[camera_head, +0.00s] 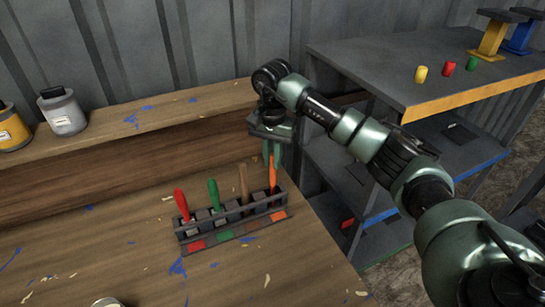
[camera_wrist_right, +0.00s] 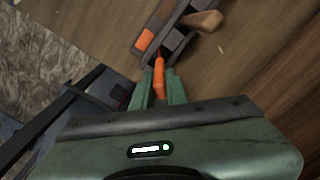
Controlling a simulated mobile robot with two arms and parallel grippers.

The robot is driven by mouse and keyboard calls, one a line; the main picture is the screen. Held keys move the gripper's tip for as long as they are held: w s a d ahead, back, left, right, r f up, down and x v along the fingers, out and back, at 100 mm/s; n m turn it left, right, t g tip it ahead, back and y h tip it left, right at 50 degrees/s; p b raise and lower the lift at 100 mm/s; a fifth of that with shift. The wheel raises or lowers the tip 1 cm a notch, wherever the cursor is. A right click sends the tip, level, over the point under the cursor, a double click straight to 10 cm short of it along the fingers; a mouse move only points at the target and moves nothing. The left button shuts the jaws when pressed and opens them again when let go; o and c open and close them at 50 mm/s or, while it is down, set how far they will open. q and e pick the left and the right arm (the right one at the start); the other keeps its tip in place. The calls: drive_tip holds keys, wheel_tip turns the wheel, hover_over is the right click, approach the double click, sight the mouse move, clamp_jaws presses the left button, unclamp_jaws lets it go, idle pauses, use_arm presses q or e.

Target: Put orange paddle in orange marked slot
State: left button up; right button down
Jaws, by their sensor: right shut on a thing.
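The orange paddle (camera_head: 272,174) is held upright by its handle in my right gripper (camera_head: 271,156), above the right end of the slotted rack (camera_head: 232,225). Its lower end reaches the orange marked slot (camera_head: 279,215); I cannot tell how deep it sits. In the right wrist view my right gripper (camera_wrist_right: 158,88) is shut on the orange handle (camera_wrist_right: 159,75), and the orange mark (camera_wrist_right: 145,40) shows just beyond it. The red paddle (camera_head: 181,203), the green paddle (camera_head: 214,194) and a brown-handled one (camera_head: 243,183) stand in the other slots. My left gripper is not in view.
The rack stands on a wooden workbench (camera_head: 120,250) with paint flecks. A raised wooden ledge (camera_head: 170,110) at the back holds a grey can (camera_head: 63,112) and a yellow can (camera_head: 12,130). A metal shelf (camera_head: 400,85) with small coloured pieces stands at the right.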

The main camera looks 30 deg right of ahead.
drive_tip(key=shift+f, duration=0.1)
drive_tip(key=c, duration=1.4)
unclamp_jaws()
drive_tip(key=shift+r, duration=0.55)
wheel_tip(320, 180, up, 10)
drive_tip(key=shift+f+b, duration=0.1)
drive_tip(key=shift+b, duration=1)
drive_tip(key=shift+r, duration=0.7)
